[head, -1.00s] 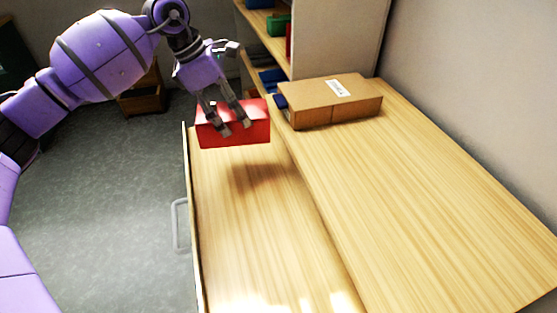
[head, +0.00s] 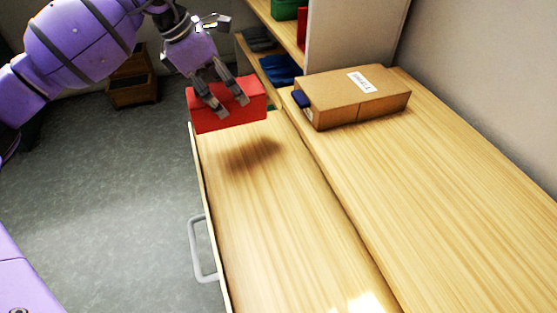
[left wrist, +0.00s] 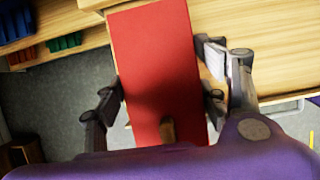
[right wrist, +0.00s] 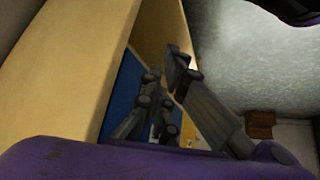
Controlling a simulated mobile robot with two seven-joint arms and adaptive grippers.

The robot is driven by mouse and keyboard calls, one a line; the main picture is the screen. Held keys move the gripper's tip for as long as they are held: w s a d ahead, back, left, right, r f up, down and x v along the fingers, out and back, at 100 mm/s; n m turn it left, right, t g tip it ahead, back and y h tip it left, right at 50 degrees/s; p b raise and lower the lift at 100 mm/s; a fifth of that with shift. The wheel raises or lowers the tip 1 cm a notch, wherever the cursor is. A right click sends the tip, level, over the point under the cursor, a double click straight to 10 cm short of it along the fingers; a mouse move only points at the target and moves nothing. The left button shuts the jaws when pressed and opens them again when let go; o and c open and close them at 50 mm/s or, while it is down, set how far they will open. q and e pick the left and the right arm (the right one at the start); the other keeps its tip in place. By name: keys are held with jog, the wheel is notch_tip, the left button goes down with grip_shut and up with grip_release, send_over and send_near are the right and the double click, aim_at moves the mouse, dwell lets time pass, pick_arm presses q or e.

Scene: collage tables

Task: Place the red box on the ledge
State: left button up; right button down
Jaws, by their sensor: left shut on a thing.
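The wider wooden top (head: 440,180) beside the strip is set off by a long edge; I cannot tell which one is the ledge. My right gripper (right wrist: 165,85) shows only in the right wrist view, with nothing clearly in it.
A brown cardboard box (head: 350,95) with a white label lies on the wider top at the back. A shelf (head: 270,25) with coloured bins stands behind. A grey handle (head: 200,250) juts out at the left side. The front of both surfaces is clear.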

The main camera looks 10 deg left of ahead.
pick_arm(q)
jog(key=s+d+f, duration=0.2)
jog(key=d+f, duration=0.1)
jog(key=s+d+f+p, duration=0.1)
jog(key=s+d+f, duration=0.1)
jog(key=d+f, duration=0.1)
jog(key=s+d+f, duration=0.2)
jog(key=d+f, duration=0.1)
jog(key=f, duration=0.2)
jog(key=shift+s+d+p, duration=0.1)
jog(key=shift+d+p, duration=0.05)
jog(key=shift+p, duration=0.2)
jog(key=shift+f, duration=0.3)
jog(key=o, duration=1.6)
jog(key=shift+f, duration=0.1)
jog(key=shift+c, duration=0.2)
